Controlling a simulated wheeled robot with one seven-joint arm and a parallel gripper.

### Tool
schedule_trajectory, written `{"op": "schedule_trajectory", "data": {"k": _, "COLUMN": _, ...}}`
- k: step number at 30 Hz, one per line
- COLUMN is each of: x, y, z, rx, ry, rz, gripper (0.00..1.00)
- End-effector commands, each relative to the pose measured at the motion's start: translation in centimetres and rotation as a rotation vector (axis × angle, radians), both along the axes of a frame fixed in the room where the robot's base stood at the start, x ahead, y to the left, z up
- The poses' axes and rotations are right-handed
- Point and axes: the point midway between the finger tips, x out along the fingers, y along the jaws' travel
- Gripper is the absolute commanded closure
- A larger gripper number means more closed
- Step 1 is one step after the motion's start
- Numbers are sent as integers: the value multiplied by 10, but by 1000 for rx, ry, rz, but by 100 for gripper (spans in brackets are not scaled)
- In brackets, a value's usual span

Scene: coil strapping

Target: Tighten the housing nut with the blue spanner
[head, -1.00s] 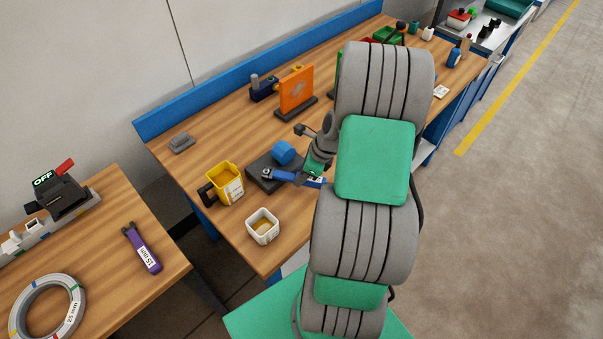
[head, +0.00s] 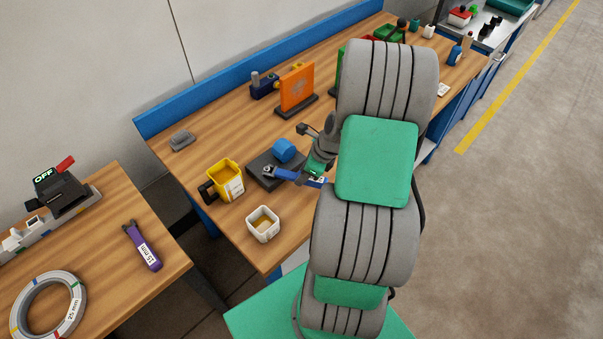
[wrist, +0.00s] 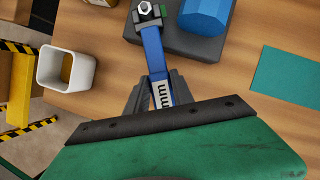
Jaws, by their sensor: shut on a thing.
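The blue spanner (wrist: 153,55) is held in my gripper (wrist: 157,88), which is shut on its handle near a white label ending in "mm". In the wrist view the spanner's open head is around or right at the silver housing nut (wrist: 146,7); I cannot tell how fully it is seated. The nut is on a dark grey base plate (wrist: 190,42), beside a blue rounded part (wrist: 205,14). In the head view the spanner (head: 283,174) lies across the front of the plate (head: 262,162), with the blue part (head: 284,150) behind it. My gripper (head: 312,178) is partly hidden by my arm.
A white square cup (head: 263,224) and a yellow bin (head: 225,180) stand left of the plate. An orange panel (head: 296,90) stands behind. A purple 15 mm tool (head: 142,246) and a 25 mm coil (head: 48,307) lie on the left table. Bench between plate and panel is mostly clear.

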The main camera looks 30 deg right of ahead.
Motion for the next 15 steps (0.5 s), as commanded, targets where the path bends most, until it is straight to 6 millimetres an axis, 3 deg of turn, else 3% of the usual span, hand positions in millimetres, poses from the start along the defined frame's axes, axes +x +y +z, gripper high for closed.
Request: {"op": "schedule_trajectory", "data": {"k": 15, "x": -19, "y": -16, "z": 0, "rx": 0, "ry": -1, "rz": -1, "gripper": 100}}
